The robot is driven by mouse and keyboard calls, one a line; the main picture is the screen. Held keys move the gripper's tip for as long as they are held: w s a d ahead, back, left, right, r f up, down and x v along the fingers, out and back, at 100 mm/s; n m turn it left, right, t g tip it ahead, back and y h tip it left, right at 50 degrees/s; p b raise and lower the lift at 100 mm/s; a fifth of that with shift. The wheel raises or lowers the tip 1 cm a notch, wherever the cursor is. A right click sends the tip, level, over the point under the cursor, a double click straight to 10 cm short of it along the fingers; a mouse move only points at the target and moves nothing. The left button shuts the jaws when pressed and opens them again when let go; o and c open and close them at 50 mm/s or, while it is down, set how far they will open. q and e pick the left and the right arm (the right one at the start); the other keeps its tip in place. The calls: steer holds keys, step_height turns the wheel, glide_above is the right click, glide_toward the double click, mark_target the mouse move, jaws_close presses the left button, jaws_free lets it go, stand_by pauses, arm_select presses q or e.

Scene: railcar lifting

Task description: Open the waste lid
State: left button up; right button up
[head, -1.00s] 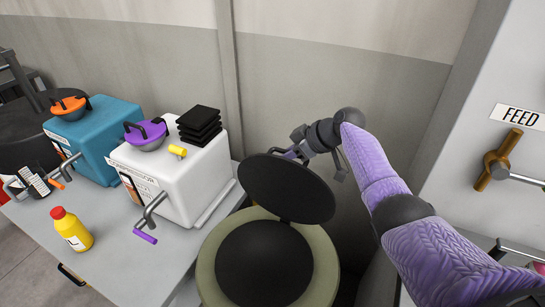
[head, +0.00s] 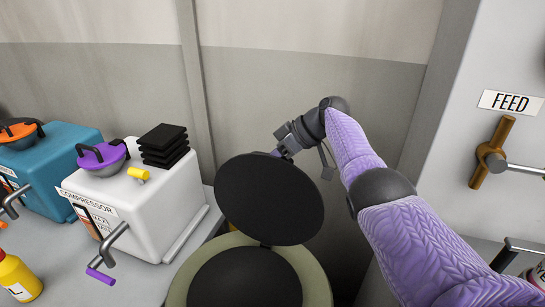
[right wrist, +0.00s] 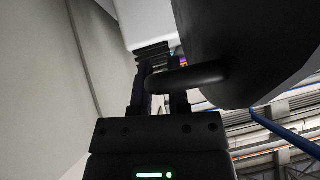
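The waste lid (head: 268,198) is a round black disc, tilted steeply up from its hinge at the rim of the pale green round waste bin (head: 318,287). A dark round surface (head: 245,278) fills the bin's top. My right gripper (head: 282,151) is at the lid's upper edge, partly hidden behind it. In the right wrist view its two fingers (right wrist: 160,95) stand apart. A dark bar handle (right wrist: 190,77) on the lid (right wrist: 240,45) crosses in front of the fingers and does not look clamped. My left gripper is out of view.
At left a bench holds a white compressor box (head: 150,205), a teal box (head: 50,165) and a yellow bottle (head: 17,278). A crank with a purple grip (head: 100,275) juts from the compressor. A FEED panel (head: 510,102) with a brown handle stands at right. The wall is close behind.

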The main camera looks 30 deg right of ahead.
steer(key=o, duration=0.4)
steer(key=p+v, duration=0.2)
steer(key=v, duration=0.7)
steer(key=shift+s+d+r, duration=0.15)
steer(key=shift+d+r, duration=0.1)
